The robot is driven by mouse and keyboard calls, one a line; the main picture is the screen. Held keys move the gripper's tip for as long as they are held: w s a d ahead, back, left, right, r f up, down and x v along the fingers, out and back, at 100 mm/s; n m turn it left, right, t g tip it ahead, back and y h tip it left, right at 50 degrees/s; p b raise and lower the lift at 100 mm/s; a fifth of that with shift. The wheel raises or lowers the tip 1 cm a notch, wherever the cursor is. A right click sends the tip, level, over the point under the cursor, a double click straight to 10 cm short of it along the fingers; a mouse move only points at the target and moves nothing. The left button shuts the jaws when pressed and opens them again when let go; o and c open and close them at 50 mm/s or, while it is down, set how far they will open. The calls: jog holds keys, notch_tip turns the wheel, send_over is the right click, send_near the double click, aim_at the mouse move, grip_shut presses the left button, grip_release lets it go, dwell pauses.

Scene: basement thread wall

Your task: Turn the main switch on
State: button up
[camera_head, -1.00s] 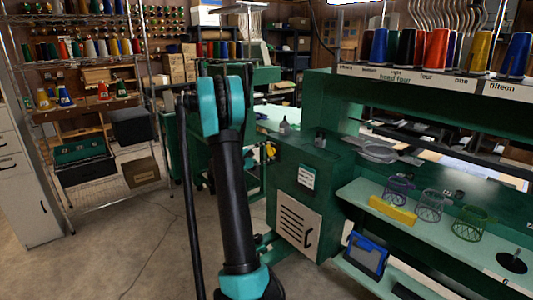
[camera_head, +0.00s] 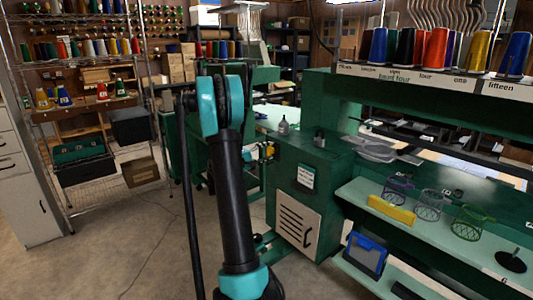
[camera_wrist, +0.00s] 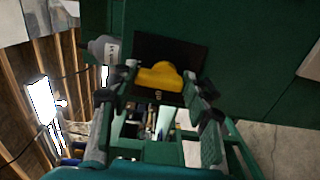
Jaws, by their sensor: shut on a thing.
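The main switch is a yellow rotary knob (camera_wrist: 158,76) on a black plate (camera_wrist: 172,48) fixed to the green machine cabinet. In the wrist view the knob lies between the fingers of my gripper (camera_wrist: 160,84), which is shut on it. In the head view my arm reaches behind its own upper links to the left side of the cabinet. There the gripper shows only in part beside the yellow knob (camera_head: 270,150). The knob's exact turn angle is hard to read.
The green cabinet (camera_head: 318,165) carries a grey bottle (camera_head: 283,127) on top. The embroidery machine's light-green shelf (camera_head: 395,215) with wire holders stands to the right. A wire rack (camera_head: 95,200) with thread cones is at the left.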

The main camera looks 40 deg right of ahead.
jog(key=shift+s, duration=0.1)
jog(key=o, duration=1.2)
jog(key=shift+c, duration=0.2)
jog(key=a, duration=1.2)
jog(key=shift+s, duration=0.45)
jog(key=s+a+f+t+y, duration=0.1)
jog(key=s+a+f+y, duration=0.4)
jog(key=s+a, duration=0.3)
jog(key=s+a+f+y, duration=0.4)
jog(key=s+a+y, duration=0.3)
jog(key=a, duration=0.6)
jog(key=s+a+f+t+y, duration=0.1)
jog(key=s+a+f+y, duration=0.4)
jog(key=s+a, duration=0.5)
jog(key=shift+s+a+f+m+t+y, duration=0.25)
jog(key=shift+s+m+y, duration=0.2)
jog(key=shift+s, duration=0.3)
